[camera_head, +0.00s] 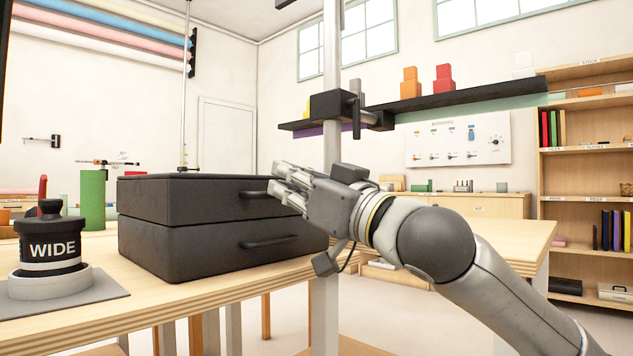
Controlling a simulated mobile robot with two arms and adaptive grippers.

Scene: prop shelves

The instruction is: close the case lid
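The black case (190,245) stands on the wooden table, and its lid (195,200) lies flat over the base with a thin seam between them. The front has a handle (268,242) on the lower half and another partly hidden on the upper half. My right gripper (277,178) is at the lid's right end, its fingers over the upper front edge. Whether the fingers touch the lid, and whether they are open or shut, I cannot tell. My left gripper is not in view.
Shelves (590,150) stand far right.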

